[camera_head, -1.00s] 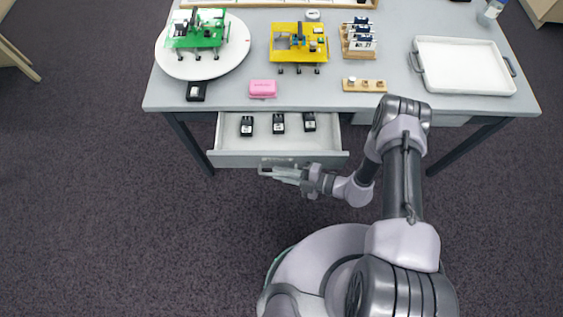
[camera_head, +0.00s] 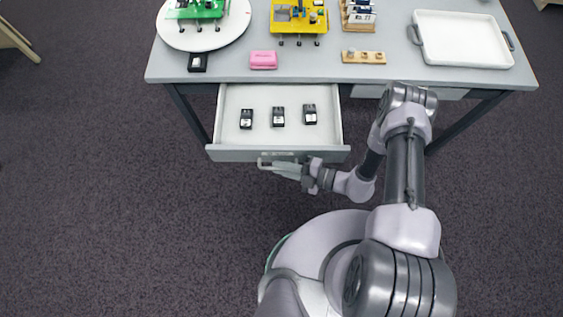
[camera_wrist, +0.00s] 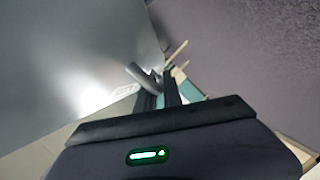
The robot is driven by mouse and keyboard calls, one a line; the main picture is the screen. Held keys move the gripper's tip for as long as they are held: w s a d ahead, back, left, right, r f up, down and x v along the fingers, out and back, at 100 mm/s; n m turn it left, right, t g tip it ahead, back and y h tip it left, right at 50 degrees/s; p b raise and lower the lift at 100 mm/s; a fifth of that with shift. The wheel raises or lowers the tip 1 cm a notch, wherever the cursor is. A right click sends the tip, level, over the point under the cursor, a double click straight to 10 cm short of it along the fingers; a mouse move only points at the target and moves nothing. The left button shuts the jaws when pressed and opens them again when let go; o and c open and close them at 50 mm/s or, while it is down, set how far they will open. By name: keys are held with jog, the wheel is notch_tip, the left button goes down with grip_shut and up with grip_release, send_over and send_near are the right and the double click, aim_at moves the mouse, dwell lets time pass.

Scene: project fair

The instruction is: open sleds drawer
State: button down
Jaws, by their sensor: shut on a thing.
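The drawer (camera_head: 230,155) under the grey table is pulled well out toward me. Three small black sleds lie inside it in a row: a left one (camera_head: 246,119), a middle one (camera_head: 278,117) and a right one (camera_head: 310,114). My gripper (camera_head: 268,162) is at the middle of the drawer front, shut on its handle. In the wrist view the jaws (camera_wrist: 160,92) close around the curved grey handle (camera_wrist: 139,74), next to the pale drawer front (camera_wrist: 70,60). The exact finger contact is small and dark.
On the table (camera_head: 400,73) stand a white round plate (camera_head: 185,40) with a green model, a yellow model (camera_head: 300,18), a pink block (camera_head: 263,60), a wooden strip (camera_head: 363,57) and a white tray (camera_head: 463,40). A black sled (camera_head: 197,62) lies near the front edge. Floor left of the drawer is clear.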

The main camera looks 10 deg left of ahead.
jog(key=c, duration=1.8)
grip_release()
jog(key=shift+o, duration=0.2)
jog(key=p+v, duration=0.3)
jog(key=v, duration=1.4)
jog(key=shift+d+r, duration=0.2)
jog(key=shift+w, duration=0.1)
